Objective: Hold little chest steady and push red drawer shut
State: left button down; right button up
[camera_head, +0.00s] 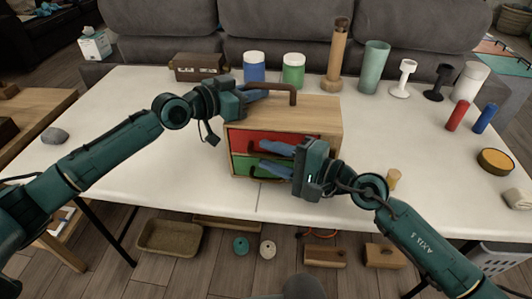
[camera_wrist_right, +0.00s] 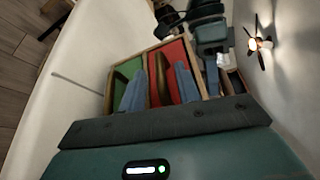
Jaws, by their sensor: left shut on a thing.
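The little chest (camera_head: 330,112) is a light wooden box on the white table, with a brown handle (camera_head: 272,88) on top. Its front has a red drawer (camera_head: 245,138) above a green drawer (camera_head: 243,163); both also show in the right wrist view, red (camera_wrist_right: 172,52) and green (camera_wrist_right: 128,70). My left gripper (camera_head: 262,95) is shut on the chest's top handle at its left end. My right gripper (camera_head: 268,156) is in front of the drawers, its two blue fingers apart, with a brown drawer pull (camera_wrist_right: 157,78) between them. The arm hides the front's right part.
Behind the chest stand a brown case (camera_head: 198,67), a blue jar (camera_head: 254,68), a green jar (camera_head: 293,70) and a wooden cylinder (camera_head: 337,57). A small yellowish piece (camera_head: 393,179) lies right of my right gripper. The table's left side is mostly clear.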

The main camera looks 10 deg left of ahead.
jog(key=v, duration=1)
jog(key=shift+d, duration=0.1)
pick_arm(q)
jog(key=c, duration=1.3)
grip_release()
jog(key=o, duration=0.5)
jog(key=shift+o, duration=0.2)
